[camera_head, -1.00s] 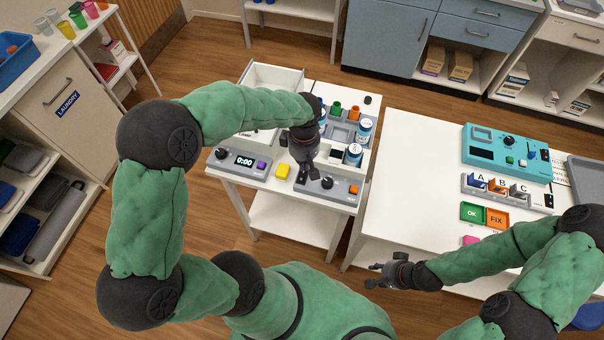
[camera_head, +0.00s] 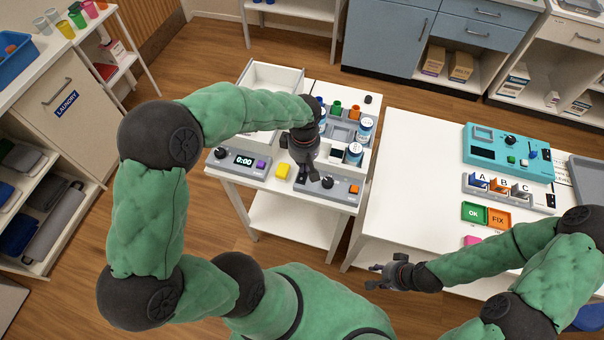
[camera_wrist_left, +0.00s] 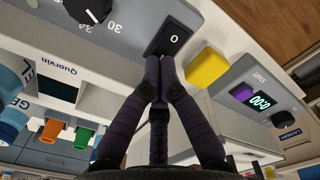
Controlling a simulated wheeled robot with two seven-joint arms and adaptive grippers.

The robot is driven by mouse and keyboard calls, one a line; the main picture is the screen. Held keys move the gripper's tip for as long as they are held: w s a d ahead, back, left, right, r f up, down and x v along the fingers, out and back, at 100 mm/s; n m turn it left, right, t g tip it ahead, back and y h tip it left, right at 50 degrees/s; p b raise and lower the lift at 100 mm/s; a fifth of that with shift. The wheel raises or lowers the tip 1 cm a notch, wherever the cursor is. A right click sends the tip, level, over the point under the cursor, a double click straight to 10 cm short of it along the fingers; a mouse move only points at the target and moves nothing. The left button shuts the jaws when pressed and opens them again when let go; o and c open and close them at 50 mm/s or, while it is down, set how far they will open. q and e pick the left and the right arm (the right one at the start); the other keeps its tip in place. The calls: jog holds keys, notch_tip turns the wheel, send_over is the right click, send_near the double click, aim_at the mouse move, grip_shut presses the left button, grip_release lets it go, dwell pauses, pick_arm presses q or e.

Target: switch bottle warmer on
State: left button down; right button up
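The grey unit with a dark dial and an orange button, apparently the bottle warmer (camera_head: 342,190), stands at the front right of the small white table. In the left wrist view its dial (camera_wrist_left: 92,8) has number marks. Beside the dial is a black rocker switch (camera_wrist_left: 172,38) marked "O". My left gripper (camera_head: 308,176) points down at this unit. In the left wrist view its fingertips (camera_wrist_left: 160,64) are together, with nothing seen between them, at the switch's near edge. I cannot tell whether they touch it. My right gripper (camera_head: 372,276) is open and empty, over the floor by the right table.
A yellow block (camera_head: 282,171) and a grey timer unit (camera_head: 236,161) stand left of the warmer. Bottles (camera_head: 354,153) and coloured cups (camera_head: 354,112) stand behind it. The white table on the right (camera_head: 410,170) has a clear left part and a teal device (camera_head: 488,154).

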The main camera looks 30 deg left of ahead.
pick_arm(q)
jog(key=shift+f+b, duration=0.45)
jog(key=shift+f, duration=0.2)
jog(key=shift+s, duration=0.1)
dwell(0.3)
jog(key=shift+r+p, duration=2.35)
jog(key=shift+r, duration=1.2)
jog(key=shift+f, duration=0.1)
